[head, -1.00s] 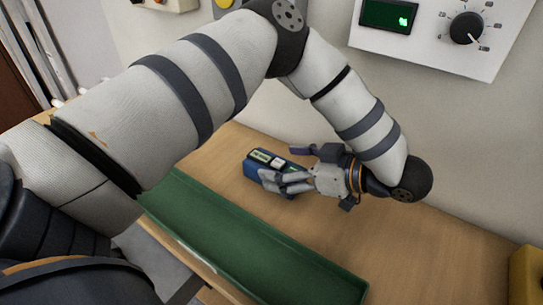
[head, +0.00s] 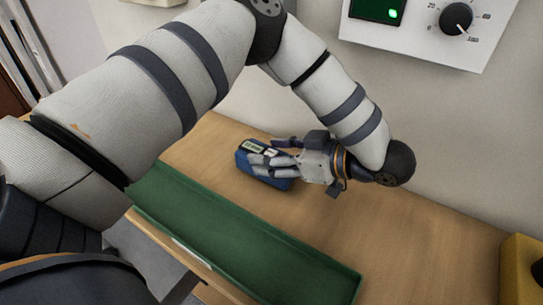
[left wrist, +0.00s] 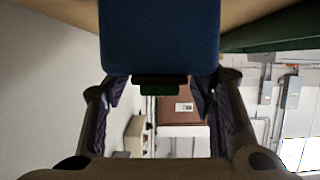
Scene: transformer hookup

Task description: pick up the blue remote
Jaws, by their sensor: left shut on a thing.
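The blue remote (head: 245,160) is on the wooden table in the head view, with pale labels and buttons on its upper face. My left gripper (head: 275,163) is shut on it, with the fingers along its sides. In the left wrist view the remote (left wrist: 160,40) fills the upper middle as a blue block, between the two fingers of my left gripper (left wrist: 160,95). Whether the remote touches the table or is slightly raised, I cannot tell. My right gripper is not in view.
A long green tray (head: 235,235) lies along the table's near edge. A white wall panel (head: 425,30) with a green display and a dial hangs above. A yellow box (head: 518,270) stands at the right. The wooden table (head: 420,235) is clear between them.

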